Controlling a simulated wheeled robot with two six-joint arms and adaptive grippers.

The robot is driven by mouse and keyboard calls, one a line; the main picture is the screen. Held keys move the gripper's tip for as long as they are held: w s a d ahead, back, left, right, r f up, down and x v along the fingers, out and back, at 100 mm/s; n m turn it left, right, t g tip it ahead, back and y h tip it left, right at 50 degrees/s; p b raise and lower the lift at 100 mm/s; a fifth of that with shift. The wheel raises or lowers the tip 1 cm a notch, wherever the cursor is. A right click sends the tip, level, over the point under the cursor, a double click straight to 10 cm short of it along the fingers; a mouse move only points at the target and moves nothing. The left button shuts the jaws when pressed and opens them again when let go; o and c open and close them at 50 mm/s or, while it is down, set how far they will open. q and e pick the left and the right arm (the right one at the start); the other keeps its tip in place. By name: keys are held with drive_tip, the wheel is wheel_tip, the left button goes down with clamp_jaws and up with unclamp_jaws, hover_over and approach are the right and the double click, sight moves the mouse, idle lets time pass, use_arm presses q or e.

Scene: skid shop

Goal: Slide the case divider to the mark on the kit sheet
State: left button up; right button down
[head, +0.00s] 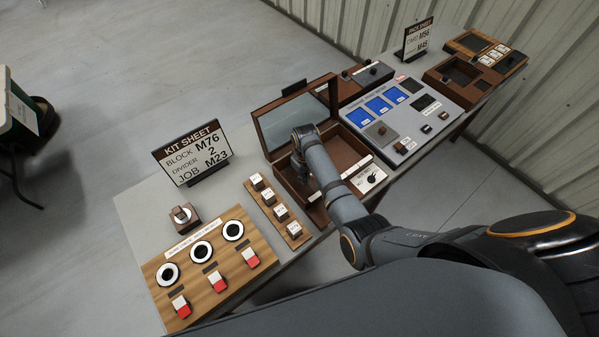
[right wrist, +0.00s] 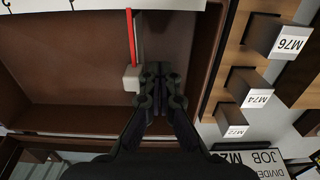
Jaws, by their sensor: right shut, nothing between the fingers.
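The wooden case (head: 277,131) stands open on the bench, its lid tilted back. The kit sheet (head: 190,151) behind the bench's left part reads block M76, divider 2, job M23. My right arm reaches over the case and hides much of its inside in the head view. In the right wrist view my right gripper (right wrist: 161,78) is shut and empty, low inside the case. Its fingertips are just right of the divider's grey block (right wrist: 131,79); contact is unclear. A red pointer (right wrist: 131,36) runs from that block toward a white scale strip (right wrist: 75,4). The strip's numbers are unreadable.
A rack with several labelled blocks (head: 277,211) stands left of the case; it also shows in the wrist view (right wrist: 234,57). A wooden board (head: 211,264) with rings and red-white switches lies further left. A grey panel (head: 403,117) with blue squares stands right of the case.

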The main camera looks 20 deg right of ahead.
drive_tip(key=shift+w+d, duration=0.25)
drive_tip(key=shift+d, duration=0.4)
drive_tip(key=shift+w+d, duration=0.3)
drive_tip(key=shift+d, duration=0.55)
drive_tip(key=shift+w+d, duration=0.3)
drive_tip(key=shift+d, duration=0.5)
